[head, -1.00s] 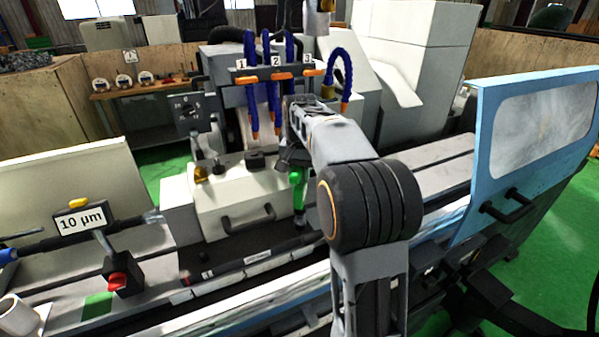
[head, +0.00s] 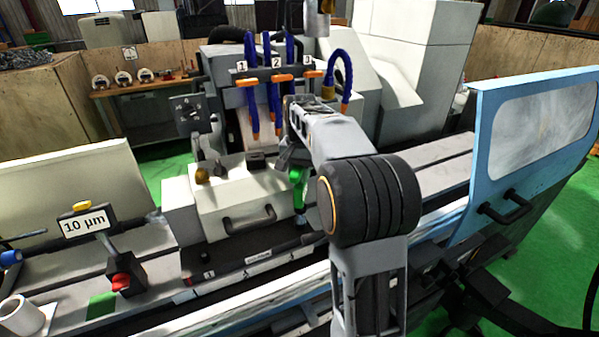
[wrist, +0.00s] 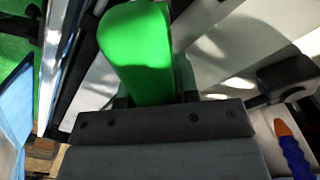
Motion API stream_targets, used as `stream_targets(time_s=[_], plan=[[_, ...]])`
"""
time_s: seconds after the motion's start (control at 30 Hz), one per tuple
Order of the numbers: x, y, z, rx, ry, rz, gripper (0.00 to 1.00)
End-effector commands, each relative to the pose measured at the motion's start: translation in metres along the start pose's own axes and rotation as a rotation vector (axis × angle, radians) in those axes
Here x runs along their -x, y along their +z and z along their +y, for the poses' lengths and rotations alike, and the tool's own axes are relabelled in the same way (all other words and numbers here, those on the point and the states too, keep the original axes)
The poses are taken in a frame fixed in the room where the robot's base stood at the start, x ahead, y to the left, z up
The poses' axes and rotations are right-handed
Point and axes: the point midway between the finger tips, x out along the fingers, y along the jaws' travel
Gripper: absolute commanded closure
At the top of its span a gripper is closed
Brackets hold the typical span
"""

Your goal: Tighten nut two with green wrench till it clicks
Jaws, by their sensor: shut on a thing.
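The green wrench (head: 299,186) hangs down from my gripper (head: 292,160), beside the right end of the white headstock box. In the wrist view its green handle (wrist: 138,50) sits at the jaws of my gripper (wrist: 155,100), which is shut on it. The wrench's lower end and whatever it touches are hard to make out in the head view. Labels 1, 2 and 3 mark the coolant nozzle bar (head: 275,80); I cannot tell which nuts these labels refer to. No nut shows clearly.
The white box with a black handle (head: 250,218) stands left of the wrench. Blue hoses with orange tips (head: 254,120) hang behind. A blue door panel (head: 535,130) stands at the right. A "10 µm" gauge (head: 84,222) is at the left.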

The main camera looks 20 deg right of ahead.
Motion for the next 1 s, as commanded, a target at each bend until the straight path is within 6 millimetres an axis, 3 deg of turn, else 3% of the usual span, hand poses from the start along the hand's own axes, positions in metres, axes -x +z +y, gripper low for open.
stream_targets(time_s=[0.03, 0.5, 1.0], plan=[[0.009, 0.000, 0.000, 0.000, -0.002, 0.003, 1.00], [0.039, 0.000, 0.000, 0.000, -0.005, 0.009, 1.00], [0.044, -0.001, 0.000, -0.001, -0.005, 0.010, 1.00]])
